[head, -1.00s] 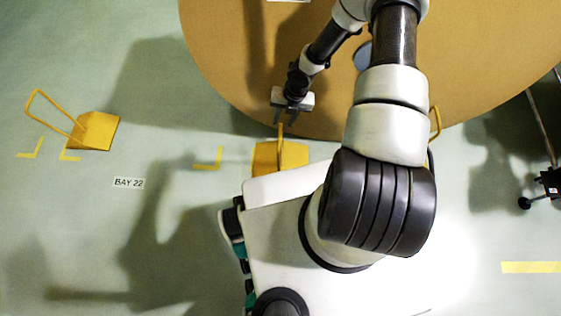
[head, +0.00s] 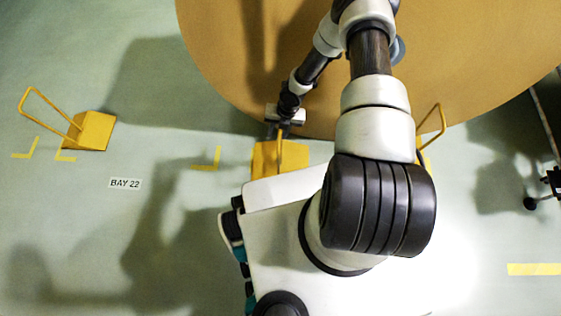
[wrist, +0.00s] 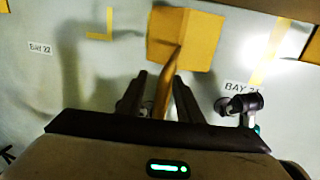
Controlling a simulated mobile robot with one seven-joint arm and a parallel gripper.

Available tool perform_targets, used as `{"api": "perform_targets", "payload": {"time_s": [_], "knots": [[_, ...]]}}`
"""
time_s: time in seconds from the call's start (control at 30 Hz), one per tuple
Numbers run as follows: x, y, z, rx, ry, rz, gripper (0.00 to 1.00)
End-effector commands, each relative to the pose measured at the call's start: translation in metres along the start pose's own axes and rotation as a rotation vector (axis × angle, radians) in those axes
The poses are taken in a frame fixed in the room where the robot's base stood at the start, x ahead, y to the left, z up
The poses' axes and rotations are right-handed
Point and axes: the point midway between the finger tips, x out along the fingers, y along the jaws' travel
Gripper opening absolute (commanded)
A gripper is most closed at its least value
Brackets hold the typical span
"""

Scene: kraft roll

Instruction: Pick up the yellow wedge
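The yellow wedge (head: 265,161) near my gripper lies on the floor, its near part hidden by my white base. Its upright yellow bar handle rises towards my gripper. In the wrist view the wedge (wrist: 199,42) lies beyond the fingertips, and its handle (wrist: 164,82) runs between the two fingers. My gripper (head: 280,128) is at the handle's top. In the wrist view its fingers (wrist: 159,76) are apart, with a gap visible on each side of the handle, so it is open around the handle without a visible grip.
Another yellow wedge with a looped handle (head: 92,130) stands at the left. A third yellow handle (head: 436,118) shows to the right of my arm. The large brown round end of the roll (head: 480,60) fills the top. A dark wheeled stand (head: 550,185) is at the right edge.

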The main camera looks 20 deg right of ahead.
Motion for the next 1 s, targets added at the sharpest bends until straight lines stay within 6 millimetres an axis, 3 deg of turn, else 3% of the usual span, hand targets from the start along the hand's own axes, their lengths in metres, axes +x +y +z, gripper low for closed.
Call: {"api": "perform_targets", "payload": {"time_s": [0.1, 0.3, 1.0], "knots": [[-0.0011, 0.0, 0.0002, 0.0, 0.0, 0.0, 0.31], [-0.0012, -0.0001, 0.0001, 0.001, 0.0, 0.0, 0.0], [-0.0014, -0.0002, 0.0, 0.001, 0.0, 0.0, 0.0]]}}
